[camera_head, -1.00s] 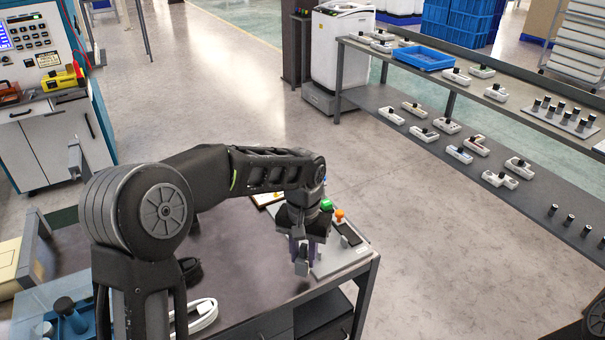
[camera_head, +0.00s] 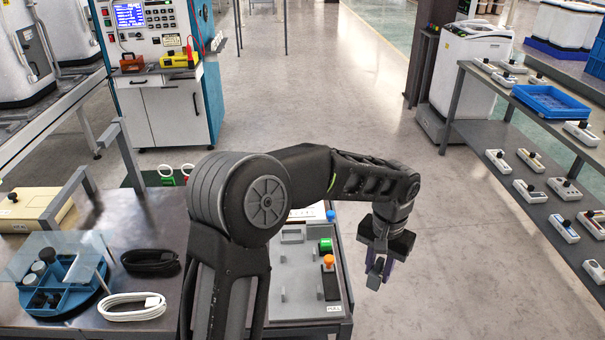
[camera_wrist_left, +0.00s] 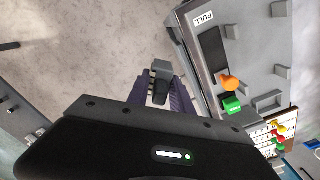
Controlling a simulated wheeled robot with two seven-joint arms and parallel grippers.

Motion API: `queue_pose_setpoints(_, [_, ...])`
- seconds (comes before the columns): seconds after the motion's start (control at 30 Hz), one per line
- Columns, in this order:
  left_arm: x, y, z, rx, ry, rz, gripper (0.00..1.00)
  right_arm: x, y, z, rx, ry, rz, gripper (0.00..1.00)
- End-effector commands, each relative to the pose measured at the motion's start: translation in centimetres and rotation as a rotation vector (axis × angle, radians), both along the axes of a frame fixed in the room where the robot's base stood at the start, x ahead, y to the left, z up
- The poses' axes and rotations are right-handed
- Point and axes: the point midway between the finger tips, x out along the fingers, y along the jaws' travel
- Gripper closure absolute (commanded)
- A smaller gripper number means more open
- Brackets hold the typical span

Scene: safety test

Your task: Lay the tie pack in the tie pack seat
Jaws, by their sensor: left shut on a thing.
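My left gripper (camera_head: 376,270) is shut on a small grey and black piece, likely the tie pack (camera_wrist_left: 160,82). In the left wrist view the piece sits between the purple fingers and sticks out past their tips. In the head view the gripper points down over the floor, just right of the grey fixture board (camera_head: 300,300). The board has upright grey tabs, a green block, an orange knob and a dark strip; it also shows in the left wrist view (camera_wrist_left: 205,75). I cannot tell which part is the tie pack seat. My right gripper is out of view.
On the dark table (camera_head: 180,210) are a white cable coil (camera_head: 130,306), a black cable coil (camera_head: 150,262) and a blue round tray (camera_head: 62,310) with a clear lid. A shelf (camera_head: 480,125) with several white devices stands at right. Open floor lies between.

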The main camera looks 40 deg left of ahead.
Motion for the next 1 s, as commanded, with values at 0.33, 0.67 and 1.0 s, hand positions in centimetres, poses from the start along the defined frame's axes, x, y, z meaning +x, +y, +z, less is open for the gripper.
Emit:
queue_pose_setpoints(0.33, [0.0,0.1,0.2,0.0,0.0,0.001,1.0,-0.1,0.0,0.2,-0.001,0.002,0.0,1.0])
queue_pose_setpoints(0.67, [-1.7,6.4,5.6,-0.002,0.0,0.042,1.0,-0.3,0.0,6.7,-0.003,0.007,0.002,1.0])
queue_pose_setpoints(1.0, [-6.6,14.6,10.6,-0.002,0.001,-0.244,1.0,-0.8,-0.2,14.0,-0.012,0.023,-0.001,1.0])
